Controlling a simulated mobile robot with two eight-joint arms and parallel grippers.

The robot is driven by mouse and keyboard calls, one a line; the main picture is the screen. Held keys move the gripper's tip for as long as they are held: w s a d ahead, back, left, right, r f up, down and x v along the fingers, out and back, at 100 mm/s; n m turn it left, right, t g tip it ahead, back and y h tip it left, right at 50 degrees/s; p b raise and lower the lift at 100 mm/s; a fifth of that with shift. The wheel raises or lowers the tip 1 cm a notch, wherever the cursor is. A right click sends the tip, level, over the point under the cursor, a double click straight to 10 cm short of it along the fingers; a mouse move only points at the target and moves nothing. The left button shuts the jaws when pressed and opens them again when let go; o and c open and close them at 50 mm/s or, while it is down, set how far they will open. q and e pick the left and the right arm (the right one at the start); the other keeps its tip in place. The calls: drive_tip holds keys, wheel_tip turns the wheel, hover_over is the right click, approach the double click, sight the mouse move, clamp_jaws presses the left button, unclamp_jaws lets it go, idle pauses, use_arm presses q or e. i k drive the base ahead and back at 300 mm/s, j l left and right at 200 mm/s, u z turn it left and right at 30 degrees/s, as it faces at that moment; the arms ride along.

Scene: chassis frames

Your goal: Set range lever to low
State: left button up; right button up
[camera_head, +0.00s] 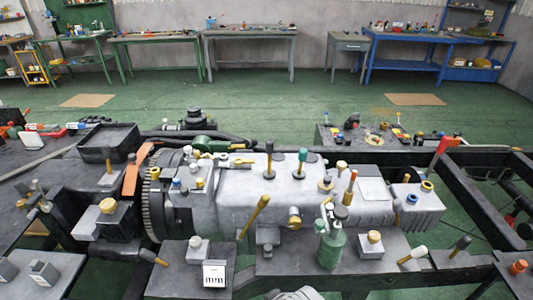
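A grey gearbox housing (235,197) lies across the middle of the chassis, with several levers on and around it. I cannot tell which one is the range lever. A long yellow-handled lever (256,212) leans to the right at the housing's front. An orange-handled lever (350,186) stands further right. Low at the front are a tan-handled lever (151,256) at left and a cream-handled lever (412,255) at right.
A white card (214,274) with small dark marks stands at the front. A green bottle-like can (331,246) stands right of it. Black frame rails (470,205) run along the right. A toothed ring (152,205) is at the housing's left.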

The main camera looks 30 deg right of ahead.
sight(302, 152)
drive_tip(key=z, duration=1.4)
